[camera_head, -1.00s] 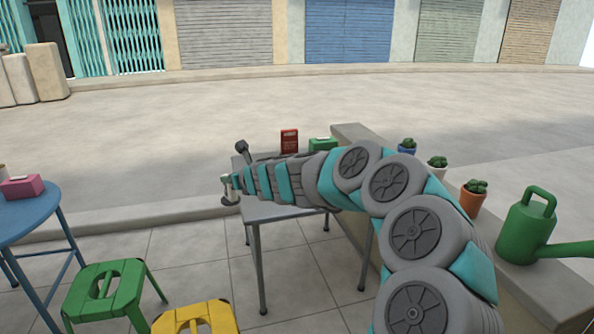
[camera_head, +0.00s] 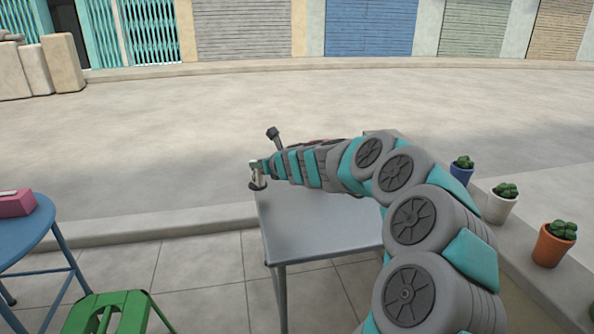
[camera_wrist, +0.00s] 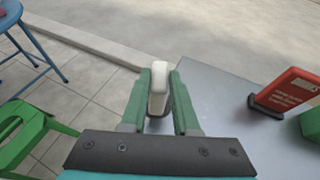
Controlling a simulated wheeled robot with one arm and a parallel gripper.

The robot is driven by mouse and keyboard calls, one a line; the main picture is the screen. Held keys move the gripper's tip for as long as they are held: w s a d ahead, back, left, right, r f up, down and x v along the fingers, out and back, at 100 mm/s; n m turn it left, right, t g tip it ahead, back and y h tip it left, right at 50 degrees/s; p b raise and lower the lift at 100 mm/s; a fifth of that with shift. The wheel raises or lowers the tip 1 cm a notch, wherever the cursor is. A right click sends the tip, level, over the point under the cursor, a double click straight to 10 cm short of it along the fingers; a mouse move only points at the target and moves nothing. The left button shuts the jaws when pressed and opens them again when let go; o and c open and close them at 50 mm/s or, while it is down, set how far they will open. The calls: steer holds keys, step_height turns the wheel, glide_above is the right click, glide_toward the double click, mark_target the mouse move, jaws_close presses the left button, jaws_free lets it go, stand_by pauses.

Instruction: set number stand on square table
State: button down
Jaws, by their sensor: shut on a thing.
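My gripper (camera_wrist: 159,100) is shut on a small white stand with a dark base, taken to be the number stand (camera_wrist: 159,78). The stand also shows at the arm's tip in the head view (camera_head: 257,181), upright; its number cannot be read. The square table (camera_head: 320,235) is grey metal and lies under my arm; its top also shows in the wrist view (camera_wrist: 222,125). The stand is at the table's left edge in both views. I cannot tell whether its base touches the top.
A red sign (camera_wrist: 289,92) and a green box (camera_wrist: 312,124) stand on the table's right part in the wrist view. A blue round table (camera_head: 20,232) holding a pink box (camera_head: 14,205) and a green stool (camera_head: 110,312) are left. Potted cacti (camera_head: 555,243) line the ledge at right.

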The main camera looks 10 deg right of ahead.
steer(key=shift+w+d+f+b, duration=0.3)
steer(key=shift+w+d+f, duration=0.45)
steer(key=shift+w+d, duration=0.6)
steer(key=shift+w+d+f+b, duration=0.25)
steer(key=shift+w+d+f, duration=0.65)
steer(key=shift+d, duration=0.7)
steer(key=shift+w+d+f+b, duration=0.3)
steer(key=shift+w+d+f, duration=0.3)
steer(key=shift+w+d, duration=0.8)
steer(key=shift+s+f, duration=0.1)
steer(key=shift+s, duration=0.05)
steer(key=c, duration=0.7)
jaws_free()
steer(key=shift+o, duration=0.2)
steer(key=shift+s+d+r, duration=0.3)
steer(key=shift+s+r, duration=0.1)
steer(key=shift+s, duration=0.1)
steer(key=p+v, duration=0.1)
steer(key=v, duration=0.9)
steer(key=shift+s+p, duration=0.4)
